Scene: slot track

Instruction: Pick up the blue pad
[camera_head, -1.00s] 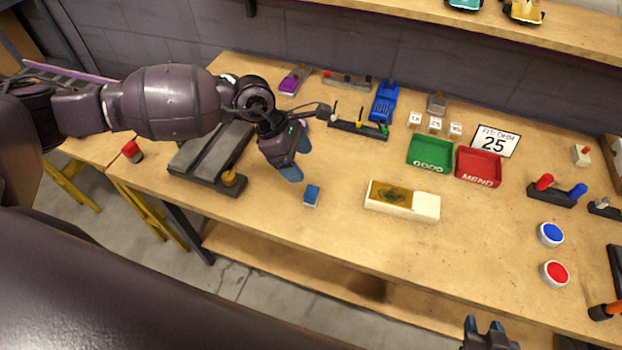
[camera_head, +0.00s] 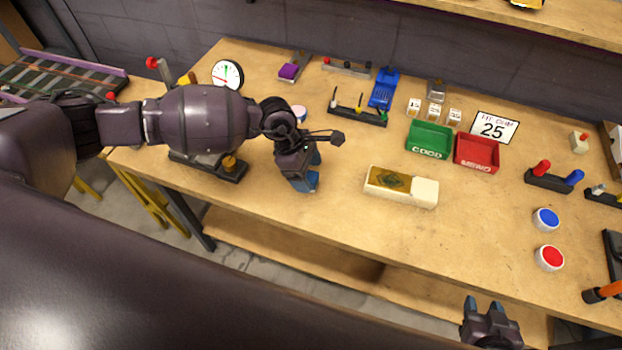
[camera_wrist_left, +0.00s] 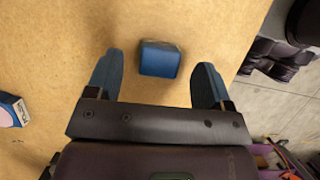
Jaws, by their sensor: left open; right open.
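The blue pad (camera_wrist_left: 160,60) is a small blue block on the wooden bench. In the left wrist view it lies between the fingertips of my left gripper (camera_wrist_left: 155,75), with a gap on each side. In the head view my left gripper (camera_head: 308,183) is low over the front part of the bench and hides the pad. It is open and holds nothing. My right gripper (camera_head: 490,315) is open and empty at the bottom, in front of the bench edge.
A cream box with a gold top (camera_head: 401,186) stands to the right of my left gripper. Green (camera_head: 430,151) and red (camera_head: 477,168) trays lie further right. The bench's front edge is close.

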